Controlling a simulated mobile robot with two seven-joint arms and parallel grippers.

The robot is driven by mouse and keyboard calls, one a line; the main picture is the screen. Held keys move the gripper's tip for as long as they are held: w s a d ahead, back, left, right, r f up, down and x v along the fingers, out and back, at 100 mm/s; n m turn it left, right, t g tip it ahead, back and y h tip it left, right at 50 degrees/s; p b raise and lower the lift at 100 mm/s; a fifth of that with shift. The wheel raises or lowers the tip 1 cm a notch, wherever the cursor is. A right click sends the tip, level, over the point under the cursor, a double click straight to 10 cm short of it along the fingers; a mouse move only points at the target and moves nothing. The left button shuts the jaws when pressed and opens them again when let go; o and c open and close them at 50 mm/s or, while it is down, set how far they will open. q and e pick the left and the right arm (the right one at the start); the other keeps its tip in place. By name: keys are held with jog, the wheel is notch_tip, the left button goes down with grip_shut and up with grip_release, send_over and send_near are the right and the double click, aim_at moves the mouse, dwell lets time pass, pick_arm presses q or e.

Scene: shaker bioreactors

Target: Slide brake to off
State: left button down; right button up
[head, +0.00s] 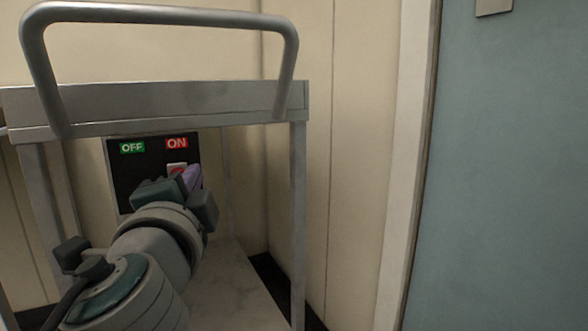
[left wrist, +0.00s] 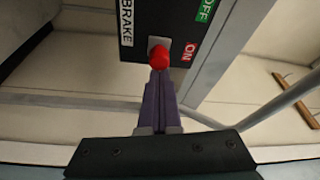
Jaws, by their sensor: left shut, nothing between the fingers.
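The black brake panel (head: 123,182) hangs under the cart's top, with a green OFF label (head: 132,147) on the left and a red ON label (head: 177,143) on the right. The red brake knob (left wrist: 159,57) sits on a light plate beside the ON label; in the head view it is mostly hidden behind my gripper. My left gripper (head: 191,178) is in front of the panel's lower right. Its purple fingers (left wrist: 157,76) are shut and empty, with the tips at the knob in the left wrist view. I cannot tell whether they touch it. My right gripper is not in view.
The grey metal cart has a bent tube handle (head: 165,13) above its top edge (head: 190,103) and a leg (head: 298,220) to the right. A lower shelf (head: 238,285) lies below. A beige wall is close behind, and a blue-grey door (head: 515,180) stands at the right.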

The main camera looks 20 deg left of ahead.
aim_at(159, 167)
pick_arm(q)
jog(key=s+a, duration=0.4)
jog(key=shift+s+r+p, duration=0.1)
jog(key=shift+s+p, duration=0.05)
jog(key=shift+p, duration=0.25)
jog(key=shift+d, duration=0.15)
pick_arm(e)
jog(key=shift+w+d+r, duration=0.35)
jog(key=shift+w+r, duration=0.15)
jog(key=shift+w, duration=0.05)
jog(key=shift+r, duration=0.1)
